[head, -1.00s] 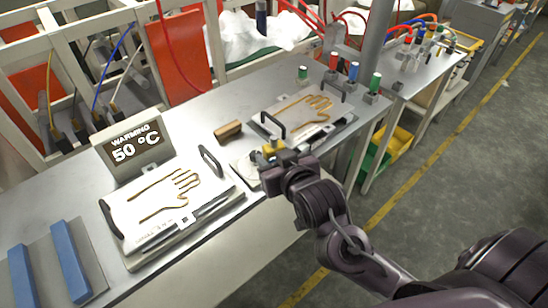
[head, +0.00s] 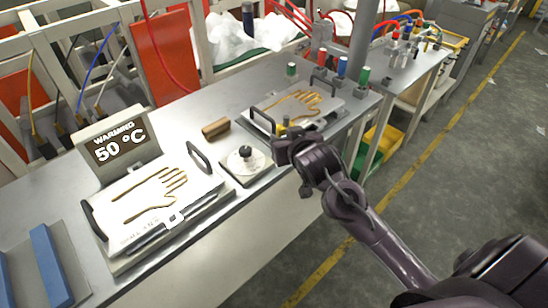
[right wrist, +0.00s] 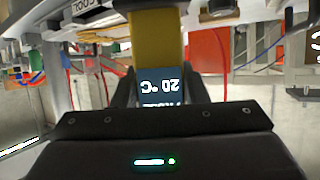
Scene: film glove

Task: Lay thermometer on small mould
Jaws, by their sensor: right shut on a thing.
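My right gripper (head: 283,136) is shut on the yellow thermometer (right wrist: 157,40), whose small dark display reads 20 °C upside down in the right wrist view. In the head view only a bit of yellow (head: 286,121) shows above the jaws, at the near edge of the right-hand mould. This mould (head: 325,110), a pale plate with a brown hand outline and dark handles, looks the smaller of two. I cannot tell whether the thermometer touches it. The larger-looking mould (head: 128,228) lies at the left with a hand outline. My left gripper is not in view.
A display (head: 118,146) reading WARMED 50 °C stands behind the left mould. A pale plate with a black knob (head: 245,152) and a brown block (head: 216,128) lie between the moulds. Blue bars (head: 50,265) lie at left; coloured-capped posts (head: 341,67) stand behind the right mould.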

